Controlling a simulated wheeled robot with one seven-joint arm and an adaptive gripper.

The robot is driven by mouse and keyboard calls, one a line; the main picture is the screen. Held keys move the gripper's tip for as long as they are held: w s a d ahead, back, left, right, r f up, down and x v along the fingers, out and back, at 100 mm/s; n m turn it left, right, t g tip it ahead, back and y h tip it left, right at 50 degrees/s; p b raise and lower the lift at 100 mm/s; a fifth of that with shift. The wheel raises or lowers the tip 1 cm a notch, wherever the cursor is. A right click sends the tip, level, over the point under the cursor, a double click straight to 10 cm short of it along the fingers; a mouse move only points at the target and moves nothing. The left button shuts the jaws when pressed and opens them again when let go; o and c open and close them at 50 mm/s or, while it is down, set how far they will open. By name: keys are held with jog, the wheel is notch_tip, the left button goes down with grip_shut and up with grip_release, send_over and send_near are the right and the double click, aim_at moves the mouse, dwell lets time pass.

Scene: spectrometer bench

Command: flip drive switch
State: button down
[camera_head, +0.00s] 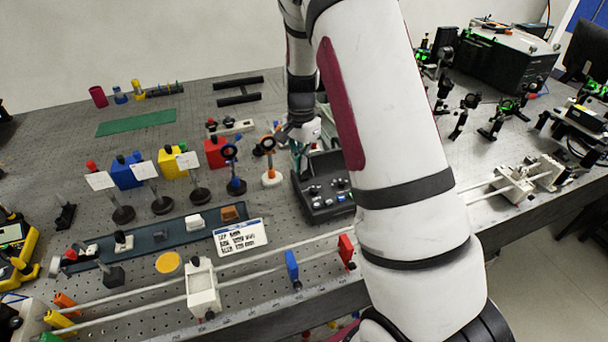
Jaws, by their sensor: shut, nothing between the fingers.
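A black control box (312,208) with several knobs or switches on its sloped panel stands right of centre on the optical bench. Which of these is the drive switch I cannot tell at this size. My gripper (301,168) is shut with nothing in it and points down at the back left edge of the box. Whether it touches the box I cannot tell. My white arm hides the right side of the box.
Two lens mounts, one with a black ring (229,152) and one with an orange base (271,178), stand just left of the box. A white printed card (240,237) and a rail with a white carriage (202,287) lie in front. Black equipment (505,62) fills the back right.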

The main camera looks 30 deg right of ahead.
aim_at(302, 173)
jog(key=shift+r+p, duration=0.6)
jog(key=shift+r, duration=2.1)
jog(key=shift+r, duration=0.1)
jog(key=s+a+r+n+t, duration=0.2)
jog(key=s+a+r+n, duration=0.3)
jog(key=r, duration=0.4)
jog(key=s+a+r+n+t, duration=0.1)
jog(key=s+a+r+n, duration=0.1)
jog(key=s+a+r, duration=0.45)
jog(key=s+a+r+n+t, duration=0.1)
jog(key=s+r+n, duration=0.2)
jog(key=s, duration=0.5)
jog(key=s+a+r+n+t, duration=0.1)
jog(key=s+r+n, duration=0.2)
jog(key=s, duration=0.5)
jog(key=shift+a+n+t, duration=0.3)
jog(key=shift+a+n, duration=0.1)
jog(key=shift+n, duration=0.2)
